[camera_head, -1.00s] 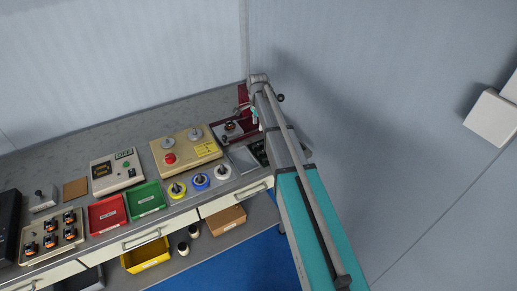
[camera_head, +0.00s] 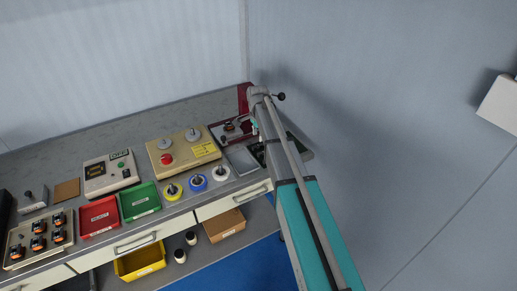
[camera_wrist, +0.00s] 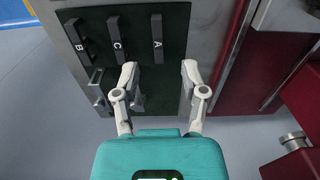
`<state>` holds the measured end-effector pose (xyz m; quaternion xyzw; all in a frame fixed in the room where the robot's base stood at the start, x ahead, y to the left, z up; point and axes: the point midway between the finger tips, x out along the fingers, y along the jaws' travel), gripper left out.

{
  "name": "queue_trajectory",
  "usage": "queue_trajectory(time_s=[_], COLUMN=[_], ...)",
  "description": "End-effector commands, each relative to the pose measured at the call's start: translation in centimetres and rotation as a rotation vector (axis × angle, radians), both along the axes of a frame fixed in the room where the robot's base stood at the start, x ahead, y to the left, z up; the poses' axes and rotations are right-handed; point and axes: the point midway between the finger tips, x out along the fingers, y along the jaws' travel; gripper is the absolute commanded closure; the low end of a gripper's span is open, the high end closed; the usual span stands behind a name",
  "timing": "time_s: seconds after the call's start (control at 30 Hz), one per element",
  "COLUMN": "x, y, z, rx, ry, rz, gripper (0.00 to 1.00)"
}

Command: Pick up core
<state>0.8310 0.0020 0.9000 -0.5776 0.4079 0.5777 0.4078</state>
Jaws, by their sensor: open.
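In the wrist view, a dark green mat (camera_wrist: 182,20) carries dark upright-looking bars marked A (camera_wrist: 157,40), C (camera_wrist: 117,36) and B (camera_wrist: 79,40). Which of these is the core I cannot tell. My gripper (camera_wrist: 160,68) is open, with its fingertips to either side of the near end of bar A and nothing between them. Whether they are level with it or above it is unclear. Another dark piece (camera_wrist: 138,102) shows between the fingers, closer to my palm. In the head view, my arm hides most of this mat.
A dark red machine (camera_wrist: 275,50) stands close to the right of my gripper. In the head view, a beige panel with a red button (camera_head: 185,152), spools (camera_head: 197,181), a green tray (camera_head: 140,200) and a red tray (camera_head: 99,216) lie left. The wall is close on the right.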

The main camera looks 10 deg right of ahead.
Motion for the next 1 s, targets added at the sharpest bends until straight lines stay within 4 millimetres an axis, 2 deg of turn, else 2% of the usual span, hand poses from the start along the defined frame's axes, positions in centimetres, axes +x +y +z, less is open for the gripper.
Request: queue_trajectory(time_s=[0.47,1.0], x=[0.0,-0.2], y=[0.0,0.0], z=[-0.6,-4.5], rx=[0.0,0.0], ry=[0.0,0.0], rz=[0.0,-0.001], gripper=[0.44,0.44])
